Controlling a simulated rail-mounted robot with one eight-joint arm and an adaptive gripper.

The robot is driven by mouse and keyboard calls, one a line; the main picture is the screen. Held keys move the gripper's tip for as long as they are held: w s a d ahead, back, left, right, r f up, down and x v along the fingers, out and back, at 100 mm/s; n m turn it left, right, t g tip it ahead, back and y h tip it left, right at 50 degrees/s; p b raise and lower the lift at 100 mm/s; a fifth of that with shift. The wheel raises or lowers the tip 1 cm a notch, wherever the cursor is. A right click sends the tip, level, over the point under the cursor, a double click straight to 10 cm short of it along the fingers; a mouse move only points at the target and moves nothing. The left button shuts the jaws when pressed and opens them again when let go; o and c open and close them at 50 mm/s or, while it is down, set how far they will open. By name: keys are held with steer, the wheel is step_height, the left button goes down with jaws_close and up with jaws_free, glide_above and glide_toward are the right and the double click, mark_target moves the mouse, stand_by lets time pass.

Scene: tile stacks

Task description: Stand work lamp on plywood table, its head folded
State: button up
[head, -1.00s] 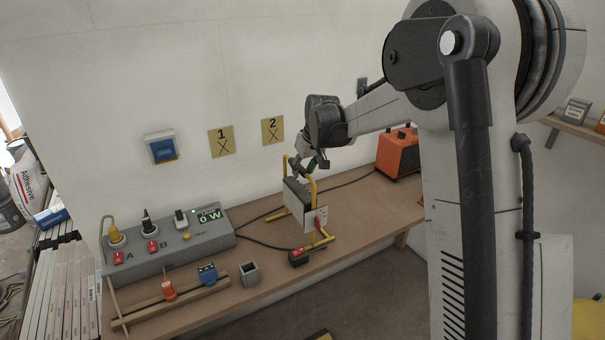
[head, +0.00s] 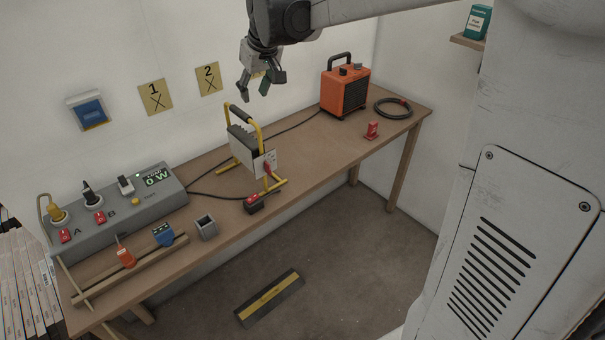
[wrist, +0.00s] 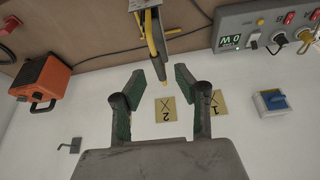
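The work lamp (head: 243,140) stands upright on its yellow tubular frame on the plywood table (head: 310,155). Its dark finned head sits folded within the frame, and a white panel with a red part shows on its right side. The lamp also shows in the wrist view (wrist: 156,30), at the top middle, beyond my fingertips. My gripper (head: 254,94) hangs above and behind the lamp, apart from its handle. In the wrist view my gripper's fingers (wrist: 160,90) are spread apart with nothing between them.
A grey power box (head: 115,208) with plugs is at the table's left. An orange heater (head: 345,92), coiled cable (head: 394,108) and red object (head: 372,130) are at the right. A small grey cup (head: 206,227) and black switch (head: 254,204) lie near the front edge. A cable runs behind the lamp.

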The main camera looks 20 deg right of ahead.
steer(key=s+f+m+t, duration=0.1)
steer(key=s+f, duration=0.1)
steer(key=s, duration=1.3)
steer(key=s+f+m+t+h, duration=0.1)
steer(key=s+f, duration=0.1)
steer(key=s, duration=1.4)
steer(key=shift+s+a+f, duration=0.15)
steer(key=shift+s+f, duration=0.1)
steer(key=shift+f, duration=0.15)
steer(key=shift+o, duration=1.4)
steer(key=shift+s+f+m+t, duration=0.3)
steer(key=shift+s+f, duration=0.1)
steer(key=shift+s, duration=0.1)
